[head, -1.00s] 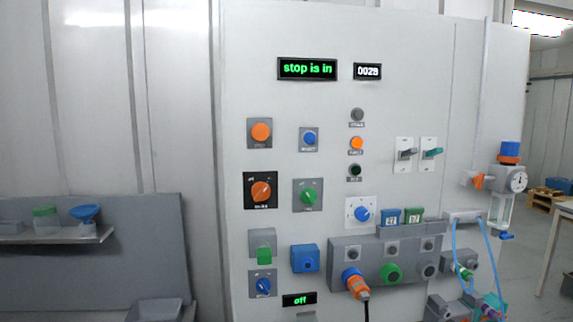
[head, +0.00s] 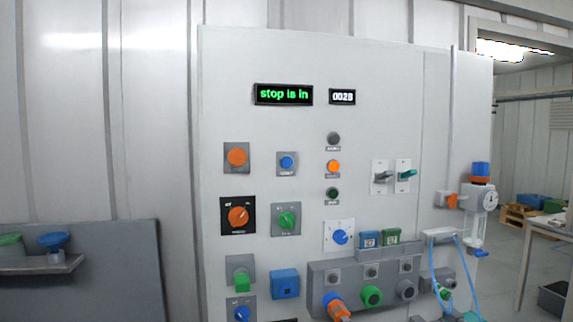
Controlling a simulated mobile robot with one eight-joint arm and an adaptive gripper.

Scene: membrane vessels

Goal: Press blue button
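The blue button (head: 287,162) is a small round button on a grey square plate in the upper part of the white panel (head: 300,60), with a label under it too small to read. It sits right of a larger orange button (head: 237,156) and above a green rotary knob (head: 286,220). Nothing covers it. Other blue parts on the panel are a knob on a white plate (head: 340,237), a blue box (head: 285,284) and a knob at the lower left (head: 241,313). My gripper is not in view.
Two toggle switches (head: 394,176), a grey socket block (head: 365,290) and a gauge unit (head: 482,198) project at the right. A shelf (head: 40,265) stands at the left.

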